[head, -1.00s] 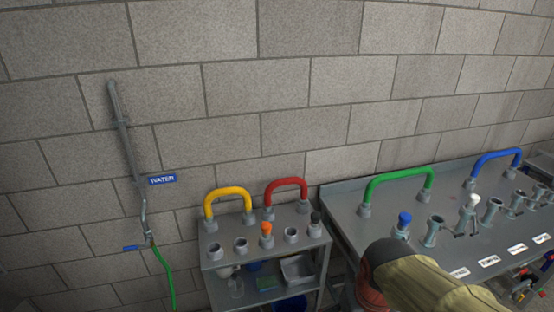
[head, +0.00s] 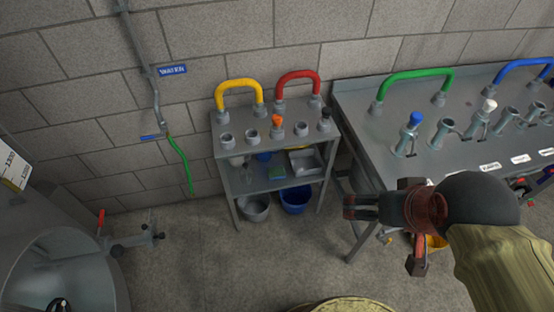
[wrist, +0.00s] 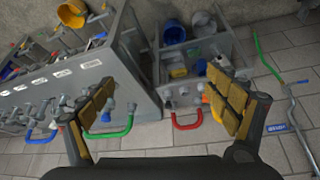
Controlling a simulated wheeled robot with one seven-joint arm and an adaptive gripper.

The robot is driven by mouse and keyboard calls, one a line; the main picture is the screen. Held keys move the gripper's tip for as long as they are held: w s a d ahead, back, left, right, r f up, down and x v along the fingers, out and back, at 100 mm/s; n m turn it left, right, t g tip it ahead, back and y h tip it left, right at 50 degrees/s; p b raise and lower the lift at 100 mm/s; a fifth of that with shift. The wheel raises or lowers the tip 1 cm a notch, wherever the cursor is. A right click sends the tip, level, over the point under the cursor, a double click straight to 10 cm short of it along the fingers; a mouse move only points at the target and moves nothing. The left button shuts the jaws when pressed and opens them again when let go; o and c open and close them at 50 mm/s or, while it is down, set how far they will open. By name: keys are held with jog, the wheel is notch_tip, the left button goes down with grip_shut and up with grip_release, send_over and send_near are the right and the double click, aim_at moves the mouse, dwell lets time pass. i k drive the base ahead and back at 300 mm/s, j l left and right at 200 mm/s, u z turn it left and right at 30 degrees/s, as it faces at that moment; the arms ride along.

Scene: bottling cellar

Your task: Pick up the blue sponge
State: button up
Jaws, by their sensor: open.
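A small flat block, green on top with blue at its edge, lies on the middle shelf of the grey trolley; it looks like the blue sponge (head: 277,173). It is small and partly shaded. My gripper (head: 362,207) is to the right of the trolley, apart from the sponge, in front of the grey bench. In the wrist view my gripper (wrist: 163,92) shows its two padded fingers spread wide with nothing between them.
The trolley (head: 228,148) has yellow and red handles and sockets on top. A metal tray (head: 304,162) shares the sponge's shelf; a blue bucket (head: 296,199) and grey bucket (head: 254,208) stand below. The bench (head: 370,140) is right. Floor (head: 200,245) in front is clear.

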aim_at(279, 172)
jog(key=i+j+z, duration=0.1)
jog(key=j+z, duration=0.4)
jog(key=z, duration=0.15)
jog(key=j+z, duration=0.55)
jog(key=j, duration=1.45)
